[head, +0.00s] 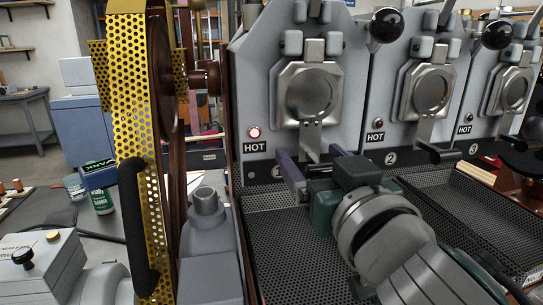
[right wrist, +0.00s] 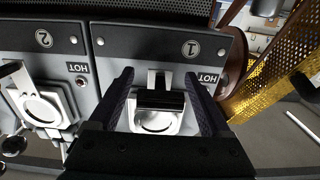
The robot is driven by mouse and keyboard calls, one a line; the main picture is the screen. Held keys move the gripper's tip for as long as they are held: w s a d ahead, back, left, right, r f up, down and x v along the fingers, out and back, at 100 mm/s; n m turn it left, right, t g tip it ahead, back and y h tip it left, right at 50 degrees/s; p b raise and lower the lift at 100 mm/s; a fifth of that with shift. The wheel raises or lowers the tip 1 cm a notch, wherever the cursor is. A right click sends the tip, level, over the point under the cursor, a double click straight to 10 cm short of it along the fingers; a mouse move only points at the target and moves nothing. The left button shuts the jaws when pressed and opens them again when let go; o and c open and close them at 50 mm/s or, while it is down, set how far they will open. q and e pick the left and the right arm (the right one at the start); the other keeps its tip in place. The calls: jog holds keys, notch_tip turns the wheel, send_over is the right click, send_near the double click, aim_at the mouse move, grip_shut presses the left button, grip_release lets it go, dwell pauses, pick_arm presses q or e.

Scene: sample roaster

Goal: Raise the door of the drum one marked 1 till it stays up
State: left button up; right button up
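The drum marked 1 (head: 262,95) is the nearest of the row. Its round metal door (head: 310,92) is down over the front, with a metal handle tab (head: 311,138) hanging below. In the right wrist view, which is upside down, the number 1 plate (right wrist: 191,49) and the door (right wrist: 156,121) show. My right gripper (head: 311,153) is open, with its purple fingers pointing at the drum front around the tab's lower end. In the wrist view the tab (right wrist: 159,78) lies between the two spread fingers; I cannot tell whether they touch it. My left gripper is not in view.
Drum 2 (head: 427,90) and a third drum (head: 510,90) stand to the right, with black ball-ended levers (head: 386,25) above. Perforated trays (head: 285,245) lie below. A yellow perforated guard (head: 130,120) and a grey block (head: 207,235) stand at left.

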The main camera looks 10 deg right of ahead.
grip_shut()
dwell(0.4)
dwell(0.4)
